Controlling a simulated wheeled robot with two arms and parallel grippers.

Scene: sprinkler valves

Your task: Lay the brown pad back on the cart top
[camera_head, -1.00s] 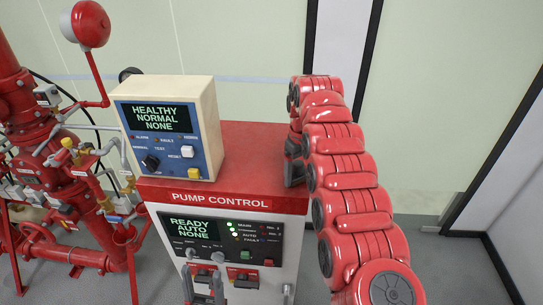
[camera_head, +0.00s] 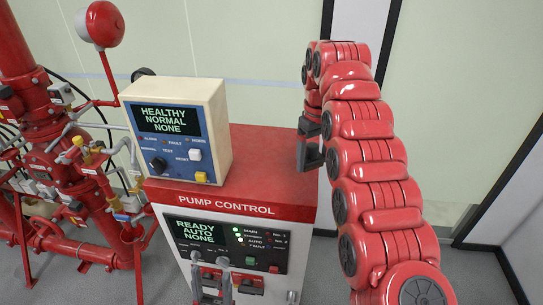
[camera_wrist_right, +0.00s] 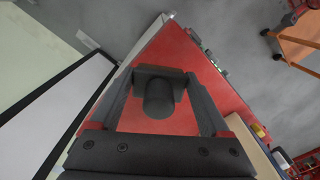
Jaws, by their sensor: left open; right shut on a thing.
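My right gripper (camera_wrist_right: 158,100) is shut on a dark grey block with a round stub (camera_wrist_right: 159,98), over the red top of the pump control cabinet. In the head view the right gripper (camera_head: 311,153) is at the right part of that red top, its fingers dark and pointing down. My left gripper (camera_head: 211,284) is at the bottom of the head view, fingers apart and empty, in front of the cabinet's panel. I see nothing that is clearly a brown pad. An orange-brown cart (camera_wrist_right: 300,28) shows only partly at the upper right of the wrist view.
The pump control cabinet (camera_head: 245,208) carries a cream and blue alarm box (camera_head: 180,130) at the left of its top. Red pipes with valves (camera_head: 60,190) and a red bell (camera_head: 103,24) stand to the left. Bare red top lies right of the box.

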